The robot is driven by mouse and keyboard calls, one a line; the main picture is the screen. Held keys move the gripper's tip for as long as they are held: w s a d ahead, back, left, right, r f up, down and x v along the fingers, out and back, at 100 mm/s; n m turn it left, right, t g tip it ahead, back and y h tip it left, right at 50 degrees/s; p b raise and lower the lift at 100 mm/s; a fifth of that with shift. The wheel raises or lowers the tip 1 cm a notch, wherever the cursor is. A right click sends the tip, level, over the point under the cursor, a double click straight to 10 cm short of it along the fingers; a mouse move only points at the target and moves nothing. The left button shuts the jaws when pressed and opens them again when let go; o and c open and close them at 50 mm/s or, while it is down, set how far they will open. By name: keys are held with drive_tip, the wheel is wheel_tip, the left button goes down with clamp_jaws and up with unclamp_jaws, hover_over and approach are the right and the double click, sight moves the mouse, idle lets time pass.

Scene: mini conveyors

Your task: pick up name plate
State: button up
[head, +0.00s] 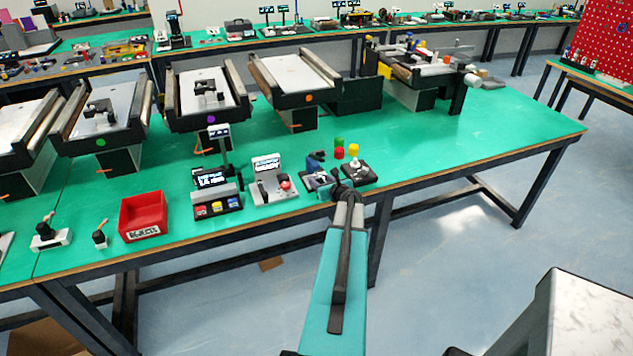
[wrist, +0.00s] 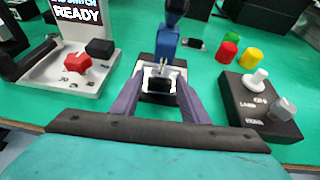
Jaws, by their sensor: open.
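I cannot tell for certain which thing is the name plate. A small flat dark piece (wrist: 195,44) lies on the green bench beyond my gripper in the wrist view, right of a blue upright part (wrist: 167,42) with a black top. My gripper (wrist: 160,72) is open at the front edge of the bench. Its two fingers reach forward either side of a small black block with a pale frame (wrist: 158,84). I cannot tell whether they touch it.
Left is a white switch box (wrist: 75,72) with a red knob, also in the head view (head: 262,193). Right is a black box (wrist: 262,112) with grey knobs. Red, green and yellow cylinders (wrist: 250,56) stand behind it. A red rejects bin (head: 143,212) is farther left. Mini conveyors (head: 292,80) line the back.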

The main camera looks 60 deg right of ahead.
drive_tip(key=shift+w+d+f, duration=0.1)
drive_tip(key=shift+w+d, duration=0.05)
drive_tip(key=shift+w, duration=0.1)
idle(0.4)
drive_tip(key=c, duration=0.9)
drive_tip(key=shift+r, duration=0.2)
drive_tip(key=shift+r+b, duration=0.45)
drive_tip(key=shift+r, duration=0.5)
drive_tip(key=s+a+r+p, duration=0.1)
drive_tip(key=s+a+p, duration=0.1)
drive_tip(key=s+a, duration=0.1)
drive_tip(key=s+a+r+p, duration=0.1)
drive_tip(key=s+a+p, duration=0.1)
drive_tip(key=s+a, duration=0.2)
drive_tip(key=s+a+r+p, duration=0.1)
drive_tip(key=s+a+p, duration=0.2)
drive_tip(key=a, duration=0.2)
drive_tip(key=shift+s, duration=0.3)
